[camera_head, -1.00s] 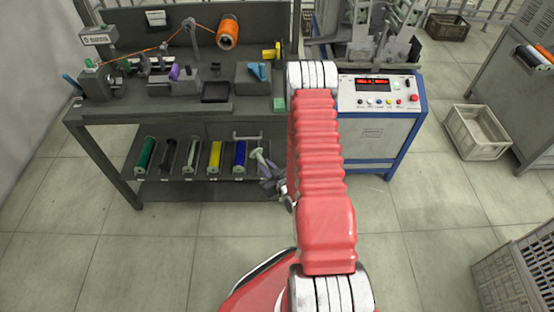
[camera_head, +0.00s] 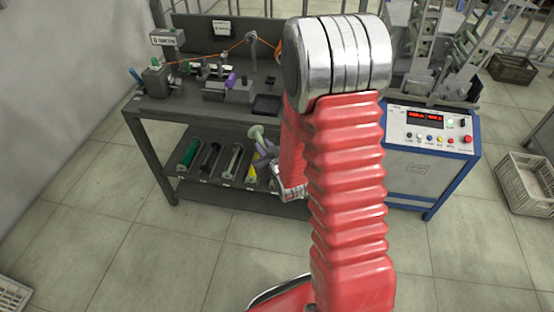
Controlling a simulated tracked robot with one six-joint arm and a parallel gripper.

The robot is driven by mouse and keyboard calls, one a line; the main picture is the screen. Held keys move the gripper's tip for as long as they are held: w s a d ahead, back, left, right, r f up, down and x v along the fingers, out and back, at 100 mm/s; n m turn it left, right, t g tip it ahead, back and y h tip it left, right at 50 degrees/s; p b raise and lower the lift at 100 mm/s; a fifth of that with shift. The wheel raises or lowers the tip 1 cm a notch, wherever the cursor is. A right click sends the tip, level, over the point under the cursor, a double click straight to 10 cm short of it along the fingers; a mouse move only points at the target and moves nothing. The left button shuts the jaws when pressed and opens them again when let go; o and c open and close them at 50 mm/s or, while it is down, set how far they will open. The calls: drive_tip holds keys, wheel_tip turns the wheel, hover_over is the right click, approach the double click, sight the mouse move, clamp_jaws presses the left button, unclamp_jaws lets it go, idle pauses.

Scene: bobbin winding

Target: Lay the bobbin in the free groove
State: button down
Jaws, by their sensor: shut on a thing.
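My gripper (camera_head: 266,163) is shut on a pale bobbin (camera_head: 257,134), whose round cream end flange points up. The bobbin is tilted, in front of the lower shelf (camera_head: 232,198) of the grey bench. On that shelf a green bobbin (camera_head: 189,153), a dark one (camera_head: 209,159), a grey-green one (camera_head: 232,160) and a yellow one (camera_head: 251,174) lie side by side in grooves. The held bobbin and gripper overlap the yellow one in view. The grooves to the right are hidden behind my gripper and arm, and I cannot see a free groove.
The winding machine (camera_head: 205,70) and a purple item (camera_head: 231,80) are on the bench top. A blue-framed control cabinet (camera_head: 430,150) stands to the right. Pale crates (camera_head: 525,182) stand on the floor. The floor at front left is mostly clear.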

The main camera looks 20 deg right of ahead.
drive_tip(key=w+a+r, duration=0.2)
drive_tip(key=a+r, duration=0.5)
drive_tip(key=r, duration=0.4)
drive_tip(key=shift+w+a+r+y, duration=0.3)
drive_tip(key=shift+a+r+y, duration=0.1)
